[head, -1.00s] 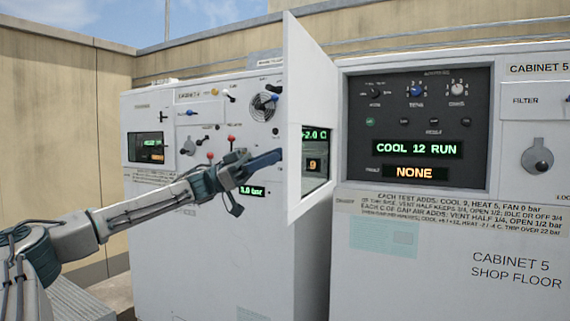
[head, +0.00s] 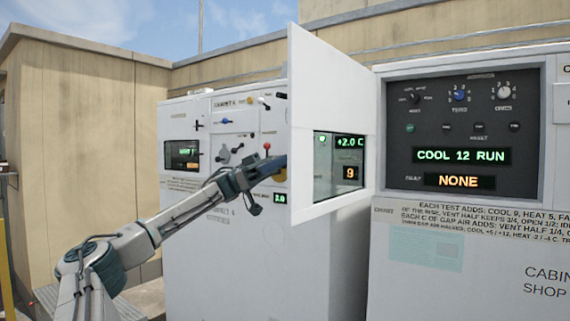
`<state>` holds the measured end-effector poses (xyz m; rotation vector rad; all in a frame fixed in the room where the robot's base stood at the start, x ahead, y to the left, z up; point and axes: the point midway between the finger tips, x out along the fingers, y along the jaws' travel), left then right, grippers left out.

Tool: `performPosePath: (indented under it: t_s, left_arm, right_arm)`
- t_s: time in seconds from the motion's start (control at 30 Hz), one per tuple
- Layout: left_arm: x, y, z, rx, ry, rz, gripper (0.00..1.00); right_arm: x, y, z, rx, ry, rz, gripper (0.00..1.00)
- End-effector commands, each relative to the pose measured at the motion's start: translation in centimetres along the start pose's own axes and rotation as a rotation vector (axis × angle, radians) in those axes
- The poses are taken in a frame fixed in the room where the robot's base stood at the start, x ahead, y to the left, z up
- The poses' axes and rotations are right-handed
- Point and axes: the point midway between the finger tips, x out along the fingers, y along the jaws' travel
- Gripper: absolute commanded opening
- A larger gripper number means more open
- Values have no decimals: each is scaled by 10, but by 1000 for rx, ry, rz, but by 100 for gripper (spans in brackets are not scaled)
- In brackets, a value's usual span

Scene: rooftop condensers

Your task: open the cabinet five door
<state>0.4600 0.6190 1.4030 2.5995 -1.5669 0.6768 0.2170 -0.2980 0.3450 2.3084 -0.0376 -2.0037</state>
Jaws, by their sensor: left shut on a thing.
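The cabinet five door (head: 330,75) is a white panel with a window (head: 338,166). It stands swung open, hinged at the left side of the dark control panel (head: 462,130), with its inner face toward me. My left gripper (head: 278,168) is at the door's free left edge, near mid-height, and is shut. What it grips, likely the door's handle, is hidden behind the door. The exposed panel has knobs, buttons and displays reading COOL 12 RUN and NONE. My right gripper is not in view.
Another white cabinet (head: 232,250) with levers and a small screen stands behind the door and my left arm. Cabinet five's lower front (head: 470,275) carries printed labels. A tan wall (head: 85,140) runs behind at left.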

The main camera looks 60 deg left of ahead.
Motion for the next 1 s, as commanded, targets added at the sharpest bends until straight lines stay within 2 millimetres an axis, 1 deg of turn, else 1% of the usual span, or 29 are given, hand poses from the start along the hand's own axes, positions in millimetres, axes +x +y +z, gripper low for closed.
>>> performPosePath:
  t_s: [0.27, 0.3, 0.37, 0.63, 0.73, 0.77, 0.87, 1.0]
  left_arm:
    - [0, 0, 2, -2, -3, 2, 0]
    - [0, 0, 2, -2, -3, 2, 36]
    - [0, 0, 2, -2, -3, 2, 48]
    - [0, 0, 3, -2, -3, 3, 48]
    - [-4, 0, 3, -1, -2, 2, 48]
    - [-7, 0, 3, 0, -2, 2, 48]
    - [-20, 0, 4, 1, 0, 1, 48]
    - [-48, -1, 5, 0, -1, -1, 48]
  right_arm:
    - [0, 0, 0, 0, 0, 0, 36]
    - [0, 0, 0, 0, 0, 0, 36]
    - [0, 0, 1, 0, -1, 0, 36]
    - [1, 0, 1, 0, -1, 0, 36]
    - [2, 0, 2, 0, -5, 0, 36]
    - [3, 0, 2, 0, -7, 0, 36]
    - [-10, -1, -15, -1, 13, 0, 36]
    - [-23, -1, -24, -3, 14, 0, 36]
